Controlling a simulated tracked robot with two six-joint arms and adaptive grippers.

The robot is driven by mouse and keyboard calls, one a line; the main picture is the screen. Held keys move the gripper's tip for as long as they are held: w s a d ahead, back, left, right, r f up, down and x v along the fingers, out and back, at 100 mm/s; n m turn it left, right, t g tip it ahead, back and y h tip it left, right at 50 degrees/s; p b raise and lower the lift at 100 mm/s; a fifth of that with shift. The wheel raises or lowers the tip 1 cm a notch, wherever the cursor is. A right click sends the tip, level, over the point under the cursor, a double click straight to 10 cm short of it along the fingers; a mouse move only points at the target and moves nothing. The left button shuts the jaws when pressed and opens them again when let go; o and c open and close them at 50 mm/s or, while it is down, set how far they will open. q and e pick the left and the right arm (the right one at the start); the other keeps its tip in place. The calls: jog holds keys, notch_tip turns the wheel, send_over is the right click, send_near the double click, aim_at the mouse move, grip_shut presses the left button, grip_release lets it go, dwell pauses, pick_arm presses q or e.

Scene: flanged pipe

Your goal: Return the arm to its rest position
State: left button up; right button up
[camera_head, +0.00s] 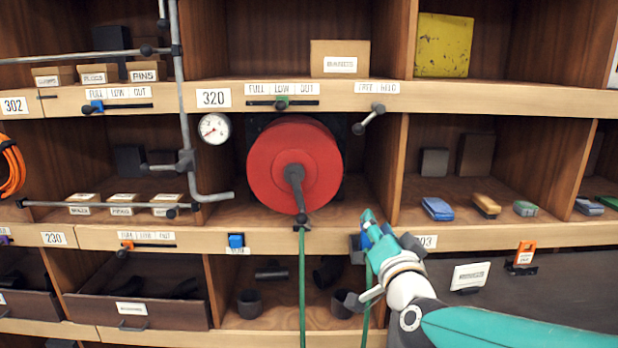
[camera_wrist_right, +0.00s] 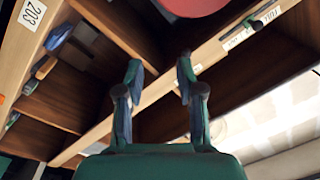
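My right arm (camera_head: 520,325) comes in from the lower right in the head view. Its right gripper (camera_head: 370,228) is in front of the middle shelf edge, right of the red reel (camera_head: 265,165). In the right wrist view the two fingers of the gripper (camera_wrist_right: 158,72) stand apart with nothing between them. A strand of green hose (camera_head: 302,290) hangs from below the reel, and another green strand (camera_head: 366,322) shows below the gripper. I cannot tell whether the gripper touches that strand. My left arm and gripper are not in either view.
A grey pipe (camera_head: 183,100) with side branches stands left of the reel, near a pressure gauge (camera_head: 214,128). The crank (camera_head: 296,185) juts out from the reel. A lever (camera_head: 369,119) sticks out above right. Blue and yellow items lie on the right shelf (camera_head: 415,212).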

jog(key=s+f+n+g+y, duration=0.1)
jog(key=s+f+n+g, duration=0.2)
jog(key=f, duration=1.4)
jog(key=s+f+g, duration=0.2)
jog(key=f+g, duration=0.3)
jog(key=f, duration=1.2)
jog(key=s+f+n+g+y, duration=0.1)
jog(key=s+f+g, duration=0.4)
jog(key=s+f, duration=0.5)
jog(key=s+f+n+g, duration=0.1)
jog(key=s+f+g, duration=0.4)
jog(key=s+f, duration=0.6)
jog(key=s, duration=0.6)
jog(key=shift+a+f+y, duration=0.15)
jog(key=shift+f+y, duration=0.05)
jog(key=shift+y, duration=0.2)
